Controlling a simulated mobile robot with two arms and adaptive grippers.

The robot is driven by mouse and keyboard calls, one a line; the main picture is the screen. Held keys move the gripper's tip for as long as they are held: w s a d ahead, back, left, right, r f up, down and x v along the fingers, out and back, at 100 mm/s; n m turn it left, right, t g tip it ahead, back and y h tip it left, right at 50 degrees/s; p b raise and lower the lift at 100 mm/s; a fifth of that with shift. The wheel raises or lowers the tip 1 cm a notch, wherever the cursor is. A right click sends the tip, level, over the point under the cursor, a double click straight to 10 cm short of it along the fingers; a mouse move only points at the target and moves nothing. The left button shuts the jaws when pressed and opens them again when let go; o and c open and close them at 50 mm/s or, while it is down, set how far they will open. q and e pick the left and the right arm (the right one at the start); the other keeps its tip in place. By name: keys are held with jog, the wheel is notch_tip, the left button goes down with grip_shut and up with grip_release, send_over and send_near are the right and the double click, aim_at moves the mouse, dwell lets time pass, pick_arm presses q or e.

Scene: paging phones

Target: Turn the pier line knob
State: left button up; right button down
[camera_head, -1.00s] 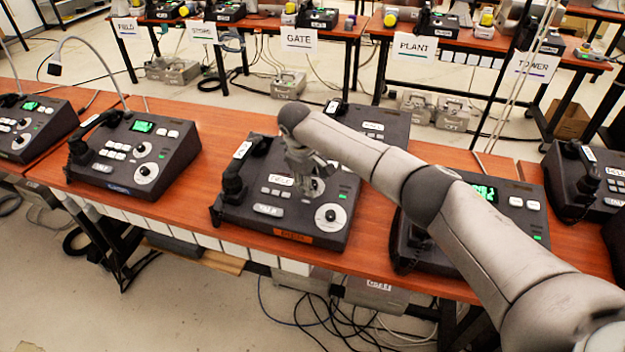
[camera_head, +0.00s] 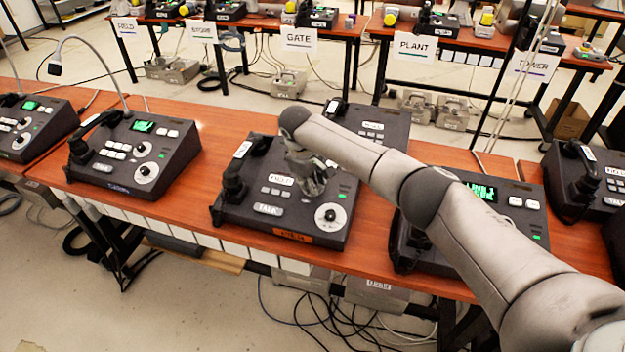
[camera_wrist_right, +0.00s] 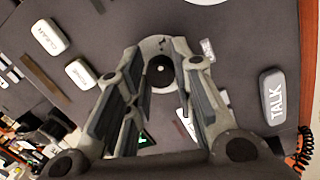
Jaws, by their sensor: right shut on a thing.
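The middle console (camera_head: 225,215) is a dark sloped unit with an orange front label (camera_head: 293,236) and a white TALK button (camera_head: 268,209). The button also shows in the wrist view (camera_wrist_right: 272,95). I cannot read a pier line label. My left gripper is not in view.
A handset (camera_head: 236,180) lies along the console's left side. Similar consoles stand to the left (camera_head: 120,170) and right (camera_head: 480,225), the right one partly behind my right arm.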

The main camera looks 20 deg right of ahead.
jog(key=m+p, duration=0.2)
jog(key=m, duration=0.1)
jog(key=shift+a+r+p, duration=0.1)
jog(key=shift+r+p, duration=0.05)
jog(key=shift+p, duration=0.2)
jog(key=shift+m+p, duration=0.7)
jog(key=shift+m, duration=0.4)
jog(key=shift+m+p, duration=0.5)
jog(key=shift+m, duration=0.6)
jog(key=c, duration=1.2)
grip_release()
jog(key=shift+c, duration=0.2)
